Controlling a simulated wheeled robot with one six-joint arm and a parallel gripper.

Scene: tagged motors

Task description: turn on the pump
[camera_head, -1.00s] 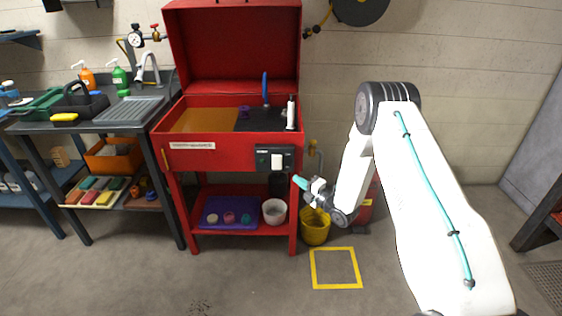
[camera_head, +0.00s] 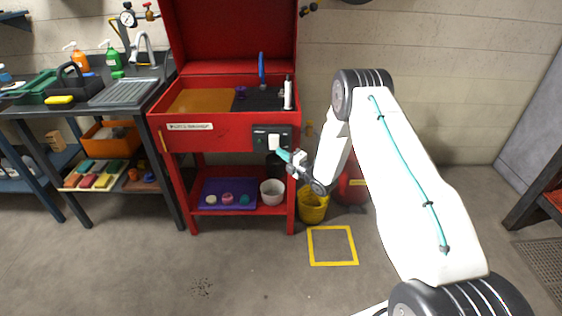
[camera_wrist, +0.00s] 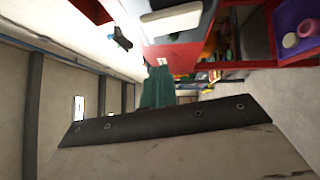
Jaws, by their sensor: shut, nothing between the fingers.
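The red parts washer (camera_head: 225,130) stands with its lid raised. On the right of its front is a dark control box (camera_head: 262,139) with a white switch (camera_head: 274,142). My gripper (camera_head: 283,155) has teal fingers, shut and empty, just below and right of the switch in the head view. I cannot tell if the fingertips touch the box. In the wrist view the teal fingers (camera_wrist: 158,88) point toward a small white patch, which may be the switch. I cannot tell which way the switch is set.
A blue spout (camera_head: 262,68) and a white bottle (camera_head: 288,93) stand in the washer's basin. A white bucket (camera_head: 272,192) sits on its lower shelf. A yellow bucket (camera_head: 313,205) stands on the floor at right. Floor in front is clear.

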